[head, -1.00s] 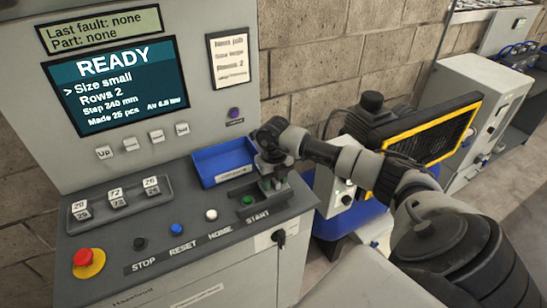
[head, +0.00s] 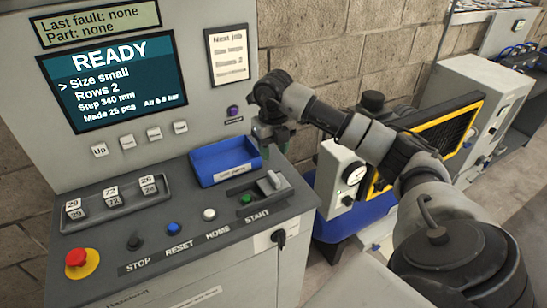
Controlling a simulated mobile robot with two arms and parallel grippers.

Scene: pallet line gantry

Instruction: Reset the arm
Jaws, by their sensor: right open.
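A control console shows a screen (head: 113,82) reading READY, Size small, Rows 2, Step 340 mm. On its sloped panel are a black STOP button (head: 135,243), a blue RESET button (head: 173,229), a white HOME button (head: 209,214) and a green START button (head: 246,199). A grey flip cover (head: 270,183) stands raised beside START. My right gripper (head: 278,146) is open and empty, pointing down, above and behind the cover and apart from the panel. My left gripper is not in view.
A blue tray (head: 224,163) sits at the panel's back. A red emergency button (head: 77,258) is at front left, with number counters (head: 112,193) behind it. A key switch (head: 278,237) is on the front face. A blue machine with a gauge (head: 353,173) stands to the right.

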